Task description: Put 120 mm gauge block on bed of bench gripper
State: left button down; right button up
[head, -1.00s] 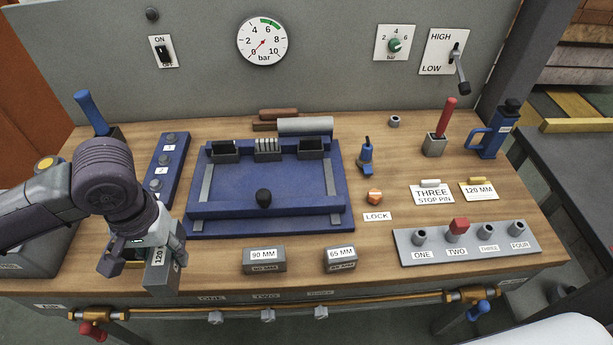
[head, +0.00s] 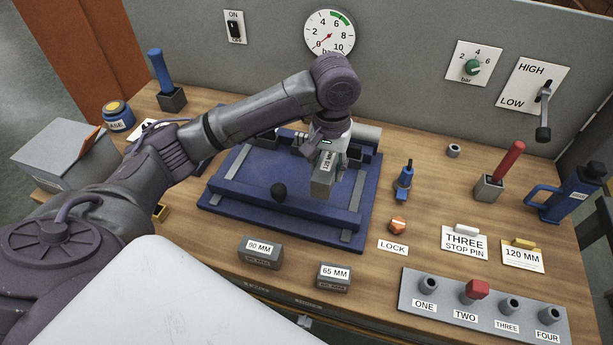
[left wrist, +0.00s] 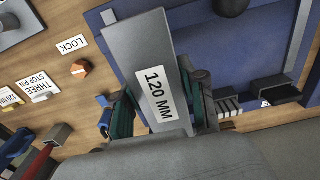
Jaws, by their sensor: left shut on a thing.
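The 120 mm gauge block (head: 323,181) is a grey metal bar with a white label. My left gripper (head: 325,150) is shut on it and holds it over the right part of the blue bench gripper bed (head: 252,172). In the left wrist view the block (left wrist: 150,50) sits between the two fingers (left wrist: 160,110), its label facing the camera and the blue bed (left wrist: 233,55) behind it. I cannot tell whether the block touches the bed. The arm hides part of the rear of the fixture. My right gripper is not in view.
The 90 mm block (head: 261,252) and 65 mm block (head: 333,277) stand on the wood in front of the fixture. The orange lock knob (head: 398,226) and a blue tool (head: 404,182) stand to the right.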

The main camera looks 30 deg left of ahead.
pick_arm(q)
jog(key=p, duration=0.2)
send_over(295, 179)
notch_tip(295, 179, down, 7)
jog(key=shift+r, duration=0.1)
jog(key=shift+f, duration=2.05)
jog(key=c, duration=0.7)
grip_release()
jog(key=shift+f, duration=0.1)
jog(key=shift+o, duration=0.2)
notch_tip(295, 179, up, 12)
jog(key=b, duration=0.1)
jog(key=shift+r, duration=0.25)
